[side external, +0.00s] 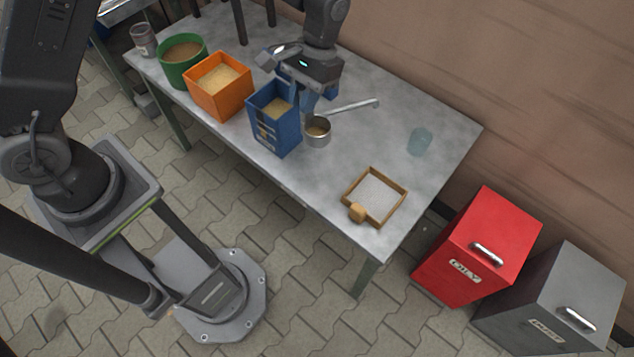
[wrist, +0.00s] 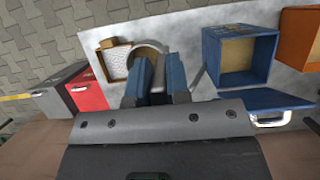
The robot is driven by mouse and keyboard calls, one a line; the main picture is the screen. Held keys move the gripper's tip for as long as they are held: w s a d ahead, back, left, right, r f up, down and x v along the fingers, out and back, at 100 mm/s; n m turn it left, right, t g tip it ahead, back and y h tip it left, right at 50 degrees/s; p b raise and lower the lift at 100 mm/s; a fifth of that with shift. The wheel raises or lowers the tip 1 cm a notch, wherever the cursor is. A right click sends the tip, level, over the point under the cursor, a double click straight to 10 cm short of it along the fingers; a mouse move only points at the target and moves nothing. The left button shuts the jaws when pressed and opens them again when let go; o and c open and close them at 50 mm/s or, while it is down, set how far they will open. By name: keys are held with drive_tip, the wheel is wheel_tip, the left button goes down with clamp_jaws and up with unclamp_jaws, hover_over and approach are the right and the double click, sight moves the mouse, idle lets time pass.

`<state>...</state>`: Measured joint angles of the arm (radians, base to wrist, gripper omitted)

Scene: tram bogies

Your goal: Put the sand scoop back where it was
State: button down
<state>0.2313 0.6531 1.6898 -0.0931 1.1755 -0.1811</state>
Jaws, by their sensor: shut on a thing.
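The sand scoop (side external: 318,132) is a round metal cup with a long thin handle that points right in the side view. My gripper (side external: 307,112) is shut on it at the cup's back edge, beside the blue bin. In the wrist view the cup's pale rim (wrist: 148,46) shows just beyond my blue fingers (wrist: 156,72), which partly hide it. Whether the cup touches the table is hard to tell. The blue bin (side external: 275,135) holds sand and stands close to the left of the cup; it also shows in the wrist view (wrist: 212,70).
An orange bin (side external: 218,100) and a green tub (side external: 180,72), both with sand, and a grey can (side external: 144,40) stand further left. A wooden-framed tray (side external: 375,198) and a bluish glass (side external: 420,142) are to the right. Red (side external: 485,240) and grey boxes (side external: 560,295) stand off the table.

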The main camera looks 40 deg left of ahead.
wheel_tip(320, 180, down, 20)
idle(0.6)
drive_tip(key=c, duration=1.1)
unclamp_jaws()
